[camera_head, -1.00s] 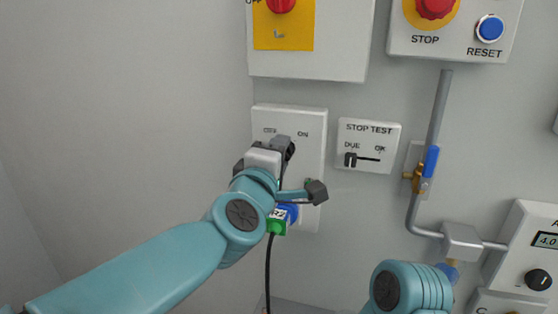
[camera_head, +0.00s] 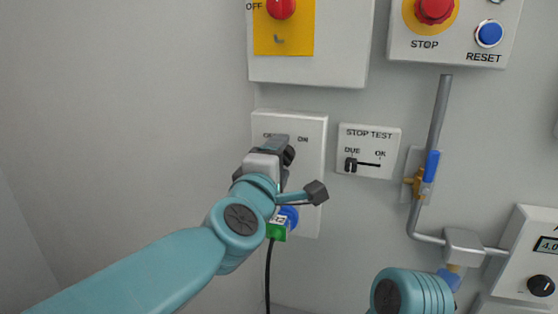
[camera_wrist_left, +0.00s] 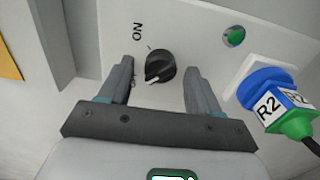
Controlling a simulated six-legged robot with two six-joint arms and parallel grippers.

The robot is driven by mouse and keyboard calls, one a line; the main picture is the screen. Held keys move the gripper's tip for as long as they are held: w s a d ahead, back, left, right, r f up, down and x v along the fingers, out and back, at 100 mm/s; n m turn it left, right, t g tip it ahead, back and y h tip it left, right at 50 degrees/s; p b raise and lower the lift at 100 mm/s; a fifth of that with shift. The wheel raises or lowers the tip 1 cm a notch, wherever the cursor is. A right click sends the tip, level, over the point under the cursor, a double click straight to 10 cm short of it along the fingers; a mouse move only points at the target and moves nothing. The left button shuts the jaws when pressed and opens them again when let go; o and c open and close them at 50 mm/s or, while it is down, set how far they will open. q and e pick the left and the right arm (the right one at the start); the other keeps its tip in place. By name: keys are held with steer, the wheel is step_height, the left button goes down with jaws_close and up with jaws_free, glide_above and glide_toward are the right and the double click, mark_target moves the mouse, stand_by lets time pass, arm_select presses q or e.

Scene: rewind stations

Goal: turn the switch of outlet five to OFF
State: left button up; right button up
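The outlet box (camera_head: 314,150) is a white wall panel with OFF and ON lettering, partly covered by my left arm in the head view. Its switch is a black rotary knob (camera_wrist_left: 159,66) in the left wrist view, with a white pointer line and ON printed near it. My left gripper (camera_wrist_left: 160,80) is open, with one finger on each side of the knob and a visible gap to each. A blue and green plug (camera_wrist_left: 278,100) labelled R2 sits in the socket beside it. My right gripper is out of view. I cannot read an outlet number.
A green lamp (camera_wrist_left: 233,37) is next to the knob. A STOP TEST panel (camera_head: 368,150) is right of the outlet box. A grey pipe with a blue valve handle (camera_head: 431,166) runs further right. A black cable (camera_head: 268,275) hangs below the plug.

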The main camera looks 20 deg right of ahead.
arm_select(q)
steer(key=shift+s+a, duration=0.1)
steer(key=b+v, duration=0.1)
steer(key=v, duration=1.5)
